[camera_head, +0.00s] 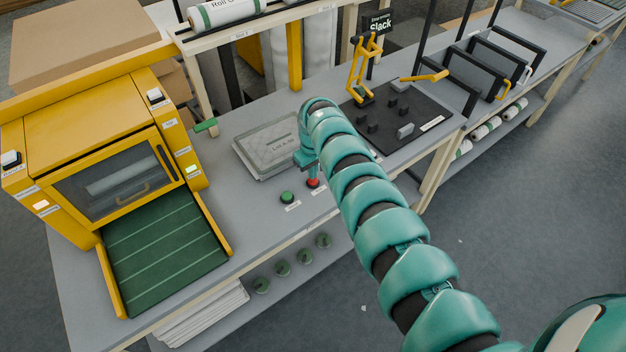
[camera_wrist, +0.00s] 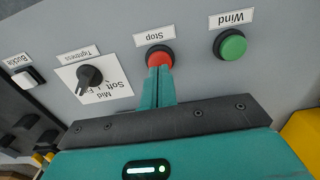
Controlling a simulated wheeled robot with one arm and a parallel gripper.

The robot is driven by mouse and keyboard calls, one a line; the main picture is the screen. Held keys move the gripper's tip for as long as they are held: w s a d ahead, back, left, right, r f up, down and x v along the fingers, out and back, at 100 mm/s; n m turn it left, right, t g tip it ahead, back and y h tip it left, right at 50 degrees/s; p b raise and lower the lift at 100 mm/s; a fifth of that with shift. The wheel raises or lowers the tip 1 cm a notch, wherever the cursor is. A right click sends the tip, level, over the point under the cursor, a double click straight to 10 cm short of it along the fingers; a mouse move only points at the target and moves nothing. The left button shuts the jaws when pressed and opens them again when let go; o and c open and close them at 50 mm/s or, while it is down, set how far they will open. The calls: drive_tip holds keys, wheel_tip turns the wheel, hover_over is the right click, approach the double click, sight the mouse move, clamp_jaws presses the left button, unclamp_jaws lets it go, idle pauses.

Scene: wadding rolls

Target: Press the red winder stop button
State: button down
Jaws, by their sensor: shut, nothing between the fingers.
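The red stop button (camera_wrist: 160,57) sits on the grey panel in the wrist view, beside a label reading "Stop". My gripper (camera_wrist: 160,72) is shut and empty, and its fingertips are over the lower edge of the red button. Whether they touch it or hover just above it I cannot tell. In the head view the red button (camera_head: 313,183) shows just below my gripper (camera_head: 311,175), which points down at it. A green button (camera_wrist: 230,45) labelled "Wind" is to the right of it in the wrist view, and also shows in the head view (camera_head: 287,198).
A knob labelled "Tightness" (camera_wrist: 89,77) and a rocker switch (camera_wrist: 27,77) lie left of the stop button. A clear-lidded tray (camera_head: 268,146) lies behind my gripper. A yellow machine (camera_head: 95,150) with a green belt stands at left. A black fixture board (camera_head: 400,115) is at right.

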drive_tip(key=shift+f+b, duration=0.95)
drive_tip(key=shift+f, duration=0.1)
drive_tip(key=shift+r, duration=0.15)
drive_tip(key=shift+r+p, duration=1)
drive_tip(key=shift+p, duration=0.1)
wheel_tip(320, 180, up, 6)
drive_tip(key=p, duration=0.5)
